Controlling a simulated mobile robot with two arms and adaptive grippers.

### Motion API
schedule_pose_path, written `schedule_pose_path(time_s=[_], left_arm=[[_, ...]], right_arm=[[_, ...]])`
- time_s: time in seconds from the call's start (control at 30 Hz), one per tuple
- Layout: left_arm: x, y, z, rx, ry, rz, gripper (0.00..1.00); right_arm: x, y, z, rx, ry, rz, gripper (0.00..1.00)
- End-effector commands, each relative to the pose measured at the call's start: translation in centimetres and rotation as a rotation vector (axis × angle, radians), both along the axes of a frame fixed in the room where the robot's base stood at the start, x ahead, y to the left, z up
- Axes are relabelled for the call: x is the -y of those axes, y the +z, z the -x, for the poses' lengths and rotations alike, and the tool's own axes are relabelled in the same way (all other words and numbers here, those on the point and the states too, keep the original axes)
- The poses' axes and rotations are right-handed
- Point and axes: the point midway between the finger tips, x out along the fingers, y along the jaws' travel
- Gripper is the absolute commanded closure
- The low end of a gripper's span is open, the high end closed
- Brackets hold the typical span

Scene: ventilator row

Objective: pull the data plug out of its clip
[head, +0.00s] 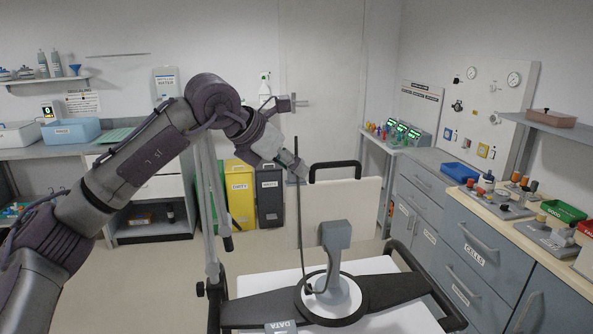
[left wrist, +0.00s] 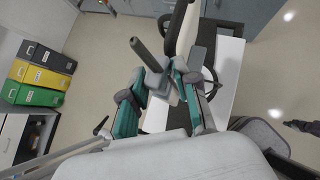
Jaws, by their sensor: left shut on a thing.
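My left gripper (head: 297,170) is raised above the wheeled trolley (head: 395,320), with its arm coming in from the left. In the left wrist view, its green-sided fingers (left wrist: 163,88) are shut on a grey piece with a dark rod-like end (left wrist: 147,54), seemingly the data plug. In the head view a thin dark cable (head: 299,225) runs from the gripper down to the round base (head: 361,297) of a grey stand (head: 335,236). The held piece is mostly hidden by the gripper there. A "DATA" label (head: 281,327) shows at the front edge. I cannot make out the clip clearly.
The trolley has a black handle and frame and a white panel (head: 365,205) behind the stand. Yellow (head: 240,193) and dark bins (head: 270,195) stand at the back wall. A counter with drawers (head: 480,255) lies at right. Floor is free left of the trolley.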

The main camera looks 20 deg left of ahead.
Motion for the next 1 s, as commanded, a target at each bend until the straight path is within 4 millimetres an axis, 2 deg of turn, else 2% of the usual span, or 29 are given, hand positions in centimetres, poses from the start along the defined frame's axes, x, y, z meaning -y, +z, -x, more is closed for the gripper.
schedule_pose_path(time_s=[1.0], left_arm=[[0.0, 3.5, 0.0, 0.004, 0.001, 0.001, 1.0]], right_arm=[[0.0, 2.4, 0.0, 0.001, 0.0, 0.0, 1.0]])
